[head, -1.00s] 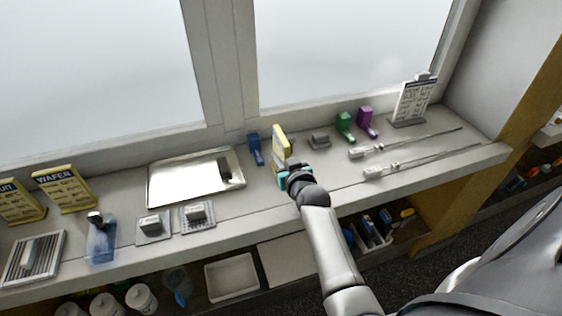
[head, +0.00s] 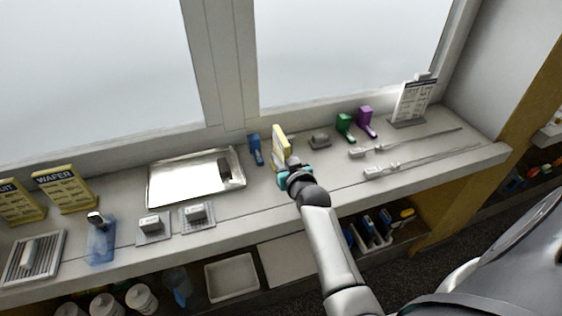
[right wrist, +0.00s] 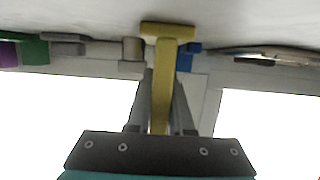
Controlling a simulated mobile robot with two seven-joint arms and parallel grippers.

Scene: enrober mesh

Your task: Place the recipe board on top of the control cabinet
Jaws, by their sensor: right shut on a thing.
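My right gripper (head: 291,172) is shut on a yellow board (head: 280,148) with a pale face, held upright above the counter in the head view. In the right wrist view the board (right wrist: 163,80) is edge-on between the two fingers of the gripper (right wrist: 160,105), with its wider foot beyond them. The held board's text cannot be read. A white text board (head: 412,100) stands at the back right of the counter. I cannot make out a control cabinet for certain. My left gripper is not in view.
The counter (head: 335,185) holds a metal tray (head: 165,190), a blue tool (head: 255,148), a grey block (head: 320,139), green (head: 344,126) and purple (head: 366,121) holders and two long probes. A yellow WAFER sign (head: 65,188) stands at left. The window is behind.

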